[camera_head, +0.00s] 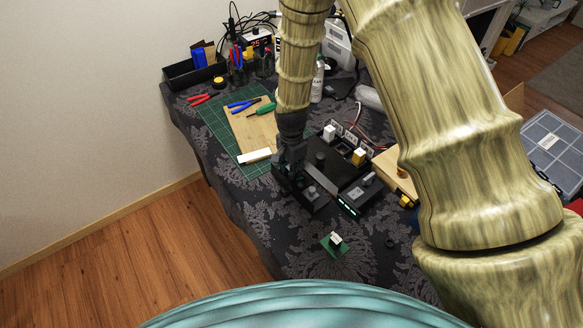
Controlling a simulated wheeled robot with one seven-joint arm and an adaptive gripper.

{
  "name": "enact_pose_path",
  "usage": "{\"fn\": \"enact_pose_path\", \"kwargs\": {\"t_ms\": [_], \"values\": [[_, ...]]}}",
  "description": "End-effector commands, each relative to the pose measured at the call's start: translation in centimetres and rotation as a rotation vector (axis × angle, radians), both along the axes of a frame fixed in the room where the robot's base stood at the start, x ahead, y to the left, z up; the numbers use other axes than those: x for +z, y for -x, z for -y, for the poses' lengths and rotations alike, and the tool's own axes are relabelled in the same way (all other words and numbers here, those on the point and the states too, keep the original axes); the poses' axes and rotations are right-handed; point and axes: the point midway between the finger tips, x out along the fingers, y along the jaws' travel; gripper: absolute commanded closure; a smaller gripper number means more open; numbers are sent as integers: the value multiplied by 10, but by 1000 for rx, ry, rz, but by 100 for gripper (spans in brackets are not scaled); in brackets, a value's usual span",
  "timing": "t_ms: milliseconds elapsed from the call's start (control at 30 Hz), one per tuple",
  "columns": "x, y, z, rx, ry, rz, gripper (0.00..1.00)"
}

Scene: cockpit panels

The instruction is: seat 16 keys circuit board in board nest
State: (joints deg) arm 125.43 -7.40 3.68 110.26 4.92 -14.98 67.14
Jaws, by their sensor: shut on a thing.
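My gripper (288,172) is black and points down at the left end of a black panel fixture (344,172) on the table. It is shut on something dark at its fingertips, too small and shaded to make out. A small green circuit board (334,245) with a white block on it lies on the cloth in front of the fixture. I cannot tell if it is the 16 keys board. The fixture has dark recesses and blocks; I cannot tell which part is the board nest. My arm and gripper hide its left side.
A green cutting mat (219,123) with a wooden board (243,132), pliers and a white strip (255,156) lies left of my gripper. Tools and cables crowd the back. Front cloth is mostly clear.

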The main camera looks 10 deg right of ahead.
Motion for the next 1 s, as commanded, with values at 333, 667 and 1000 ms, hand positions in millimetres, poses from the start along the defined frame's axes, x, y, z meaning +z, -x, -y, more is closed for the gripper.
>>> {"fn": "enact_pose_path", "kwargs": {"t_ms": [333,667,1000], "values": [[-2,0,0,0,0,0,61],[-2,0,0,0,0,0,54],[21,-1,0,1,0,2,54]]}}
